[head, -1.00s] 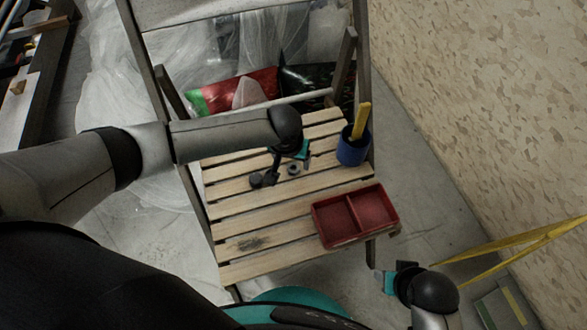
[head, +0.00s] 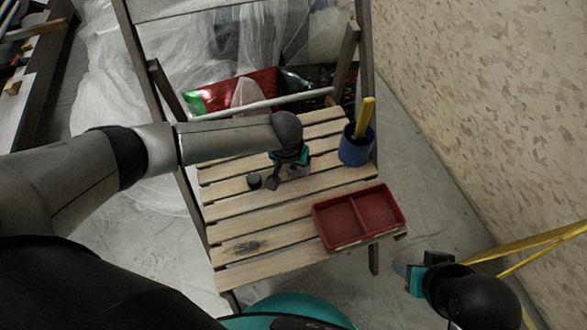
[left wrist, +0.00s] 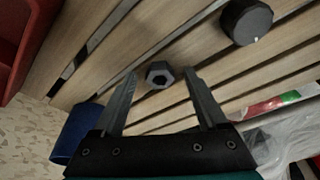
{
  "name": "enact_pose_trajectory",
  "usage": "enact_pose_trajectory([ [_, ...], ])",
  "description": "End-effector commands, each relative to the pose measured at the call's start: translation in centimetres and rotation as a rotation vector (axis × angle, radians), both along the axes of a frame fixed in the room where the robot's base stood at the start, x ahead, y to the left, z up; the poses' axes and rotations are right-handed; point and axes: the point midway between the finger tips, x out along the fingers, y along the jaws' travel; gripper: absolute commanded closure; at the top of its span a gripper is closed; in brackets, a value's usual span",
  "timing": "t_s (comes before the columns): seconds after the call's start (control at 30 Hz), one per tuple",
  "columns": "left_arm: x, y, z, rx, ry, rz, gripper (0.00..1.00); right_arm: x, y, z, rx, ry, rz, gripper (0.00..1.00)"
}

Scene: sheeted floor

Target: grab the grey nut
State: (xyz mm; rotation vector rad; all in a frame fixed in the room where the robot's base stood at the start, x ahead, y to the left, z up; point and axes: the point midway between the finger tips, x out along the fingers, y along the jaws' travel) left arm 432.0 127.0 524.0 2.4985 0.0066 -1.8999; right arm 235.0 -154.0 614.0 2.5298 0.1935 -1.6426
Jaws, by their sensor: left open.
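The grey nut (left wrist: 159,67) is a small hexagonal ring with a dark hole, lying on the wooden slats. In the left wrist view it sits between the tips of my left gripper (left wrist: 160,80), with a gap on either side. The left gripper is open and empty, and also shows in the head view (head: 287,178), pointing down over the slatted seat. There the gripper largely hides the nut. My right gripper (head: 402,271) is off to the lower right, away from the seat; its jaws are too unclear to read.
A dark round knob-like piece (left wrist: 245,24) lies on the slats (head: 240,222) near the nut. A red two-compartment tray (head: 346,245) sits at the front right. A blue cup (head: 353,153) holding a yellow-handled item stands at the back right. The front left slats are clear.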

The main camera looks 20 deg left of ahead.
Motion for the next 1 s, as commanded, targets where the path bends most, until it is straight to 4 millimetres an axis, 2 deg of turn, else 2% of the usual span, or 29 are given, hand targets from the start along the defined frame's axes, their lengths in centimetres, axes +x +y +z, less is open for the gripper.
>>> enact_pose_trajectory([
  [0.17,0.01,-0.02,0.04,0.000,0.000,0.000,0.27,-0.01,-0.02,0.01,0.000,0.000,0.000,0.50],
  [0.8,-0.01,-0.02,0.04,0.000,0.000,0.000,0.99,0.02,-0.03,0.01,-0.001,0.000,0.000,0.50],
  [1.0,0.00,-0.02,0.04,0.000,0.000,0.000,1.00,0.03,-0.03,0.00,-0.001,-0.001,0.000,0.50],
])
